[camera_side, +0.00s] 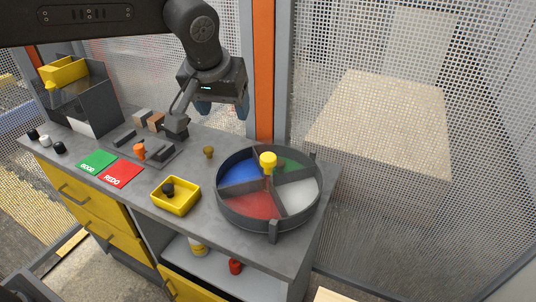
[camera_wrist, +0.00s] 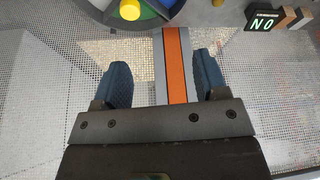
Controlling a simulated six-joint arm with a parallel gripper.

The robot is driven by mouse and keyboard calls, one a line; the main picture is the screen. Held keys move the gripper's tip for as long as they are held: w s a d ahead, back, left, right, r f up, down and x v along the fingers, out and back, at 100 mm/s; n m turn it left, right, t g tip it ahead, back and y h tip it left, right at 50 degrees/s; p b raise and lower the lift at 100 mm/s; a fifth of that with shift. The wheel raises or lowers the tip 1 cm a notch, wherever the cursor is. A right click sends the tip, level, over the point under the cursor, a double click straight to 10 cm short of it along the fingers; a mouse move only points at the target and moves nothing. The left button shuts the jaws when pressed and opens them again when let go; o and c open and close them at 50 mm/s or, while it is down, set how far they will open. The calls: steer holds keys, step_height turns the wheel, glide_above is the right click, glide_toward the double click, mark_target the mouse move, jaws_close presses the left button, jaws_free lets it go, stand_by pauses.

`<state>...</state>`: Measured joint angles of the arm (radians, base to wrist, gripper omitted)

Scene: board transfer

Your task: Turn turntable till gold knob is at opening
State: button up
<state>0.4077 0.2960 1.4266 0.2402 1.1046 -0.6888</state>
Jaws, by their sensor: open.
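The turntable (camera_side: 232,206) is a round dark grey tray with a raised rim and dividers between blue, green, white and red sectors. I cannot clearly make out an opening in the rim. My gripper (camera_side: 222,106) is open and empty, above and behind the turntable; its blue fingers show apart in the wrist view (camera_wrist: 163,72).
A yellow bin (camera_side: 188,208) holding a dark knob sits left of the turntable. Green (camera_side: 97,161) and red (camera_side: 121,174) mats lie farther left. A small sign panel (camera_wrist: 262,21) stands behind. An orange post (camera_side: 264,70) and mesh walls bound the back.

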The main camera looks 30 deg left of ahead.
glide_toward(268, 156)
steer(key=shift+n, duration=0.3)
steer(key=x, duration=0.9)
steer(key=shift+f, duration=0.1)
jaws_close()
